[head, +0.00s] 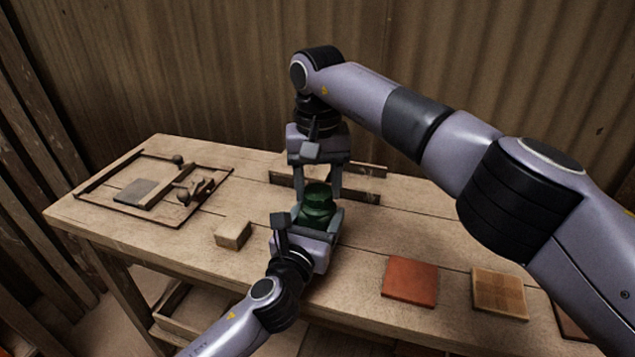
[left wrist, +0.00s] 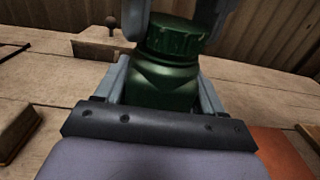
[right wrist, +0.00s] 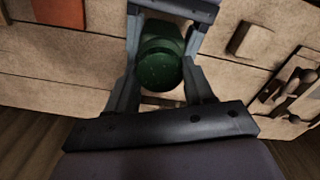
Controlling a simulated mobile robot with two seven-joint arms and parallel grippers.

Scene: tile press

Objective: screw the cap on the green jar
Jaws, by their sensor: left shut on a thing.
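The green jar (left wrist: 165,85) stands upright, with my left gripper (head: 308,222) shut around its body from the front. A ribbed dark green cap (left wrist: 177,40) sits on top of the jar; whether it is threaded tight cannot be seen. The cap also shows from above in the right wrist view (right wrist: 160,70). My right gripper (head: 318,188) points down from above, its fingers on either side of the cap. It looks open, with narrow gaps beside the cap. The jar's lower part is hidden by my left gripper in the head view.
On the wooden table (head: 400,235), a small wooden block (head: 233,234) lies left of the jar. A framed press (head: 150,190) lies farther left. A red tile (head: 410,281) and a brown tile (head: 499,293) lie at right. A low wooden rack (head: 365,185) stands behind.

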